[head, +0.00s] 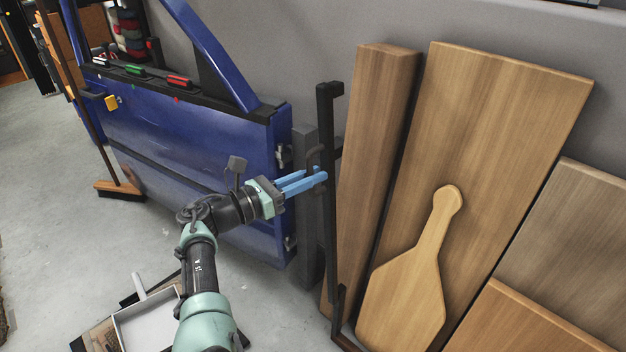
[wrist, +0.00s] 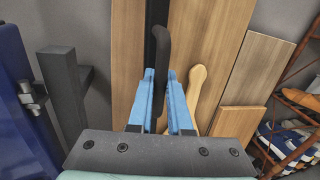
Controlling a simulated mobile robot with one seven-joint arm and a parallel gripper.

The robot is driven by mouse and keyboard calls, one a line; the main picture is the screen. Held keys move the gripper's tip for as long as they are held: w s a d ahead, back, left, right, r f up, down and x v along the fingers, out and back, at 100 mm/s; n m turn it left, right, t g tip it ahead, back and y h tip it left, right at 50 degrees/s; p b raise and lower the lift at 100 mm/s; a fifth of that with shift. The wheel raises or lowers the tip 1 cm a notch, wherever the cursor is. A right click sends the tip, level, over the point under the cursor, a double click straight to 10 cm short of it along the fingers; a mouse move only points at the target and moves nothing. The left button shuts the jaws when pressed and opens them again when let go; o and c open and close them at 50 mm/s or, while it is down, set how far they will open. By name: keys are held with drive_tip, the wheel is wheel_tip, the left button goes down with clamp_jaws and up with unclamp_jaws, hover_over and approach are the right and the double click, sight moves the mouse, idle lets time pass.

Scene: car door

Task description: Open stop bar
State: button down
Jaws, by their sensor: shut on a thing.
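A black upright bar (head: 325,115), likely the stop bar, stands between the blue car door and the wooden boards. It also shows in the wrist view (wrist: 154,16), behind a dark curved handle (wrist: 162,50). My gripper (head: 323,173) reaches the bar at about mid-height with its blue fingers. In the wrist view, my gripper (wrist: 159,74) has one finger on each side of the handle and is shut on it. The fingers hide part of the handle in the head view.
The blue car door (head: 200,140) with a grey post (head: 305,200) is left of the bar. Wooden boards (head: 490,110) lean on the wall to the right. A broom (head: 120,190) and tray (head: 148,322) occupy the floor; the left floor is mostly clear.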

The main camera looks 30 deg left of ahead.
drive_tip(key=shift+d+f, duration=0.1)
drive_tip(key=c, duration=0.8)
unclamp_jaws()
drive_tip(key=shift+c, duration=0.2)
drive_tip(key=shift+s+a, duration=0.2)
drive_tip(key=shift+s, duration=0.05)
drive_tip(key=p+v, duration=0.4)
drive_tip(key=v, duration=0.8)
drive_tip(key=shift+s, duration=0.15)
